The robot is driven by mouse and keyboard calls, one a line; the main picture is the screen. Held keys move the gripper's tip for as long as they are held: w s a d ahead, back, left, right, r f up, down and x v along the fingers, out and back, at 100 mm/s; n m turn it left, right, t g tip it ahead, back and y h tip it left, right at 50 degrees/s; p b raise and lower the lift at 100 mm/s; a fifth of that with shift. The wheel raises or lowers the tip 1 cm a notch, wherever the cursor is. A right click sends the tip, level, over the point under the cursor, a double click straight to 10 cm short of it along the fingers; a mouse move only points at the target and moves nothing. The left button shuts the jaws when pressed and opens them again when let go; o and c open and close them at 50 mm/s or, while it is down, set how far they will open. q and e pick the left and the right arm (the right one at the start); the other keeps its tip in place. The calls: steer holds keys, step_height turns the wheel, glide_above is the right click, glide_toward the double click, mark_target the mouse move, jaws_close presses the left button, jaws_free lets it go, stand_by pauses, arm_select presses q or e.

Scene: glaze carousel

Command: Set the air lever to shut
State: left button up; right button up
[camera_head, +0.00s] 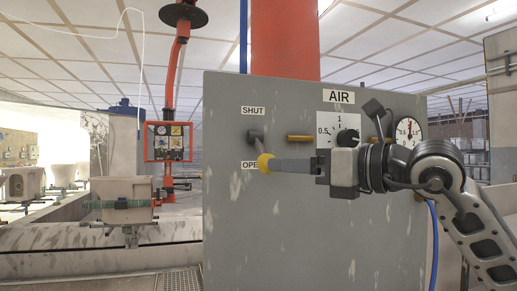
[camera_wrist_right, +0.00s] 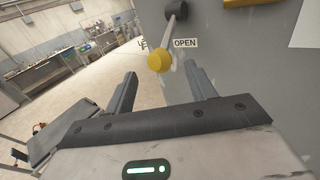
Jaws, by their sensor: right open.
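The air lever has a dark pivot (camera_head: 256,136) on the grey panel and a yellow knob (camera_head: 265,163) at its lower end. Its arm hangs down, with the knob beside the OPEN label (camera_head: 249,165); the SHUT label (camera_head: 253,111) is above the pivot. My right gripper (camera_head: 278,165) reaches in from the right, its fingertips at the knob. In the right wrist view, my right gripper (camera_wrist_right: 160,75) is open, and the yellow knob (camera_wrist_right: 160,62) shows in the gap near the fingertips. I cannot tell whether they touch. My left gripper is not in view.
The grey panel (camera_head: 300,235) also carries an AIR label (camera_head: 339,97), a black dial knob (camera_head: 348,138), yellow handles (camera_head: 299,138) and a round gauge (camera_head: 408,132), partly behind my right arm. A blue hose hangs at right.

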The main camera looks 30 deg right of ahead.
mark_target(259, 163)
steer(key=p+x, duration=0.2)
steer(key=x, duration=0.4)
steer(key=shift+w+a+r, duration=0.1)
steer(key=shift+w+r, duration=0.05)
steer(key=shift+w+a+p, duration=0.25)
steer(key=shift+w+p, duration=0.15)
steer(key=shift+w, duration=0.25)
jaws_close()
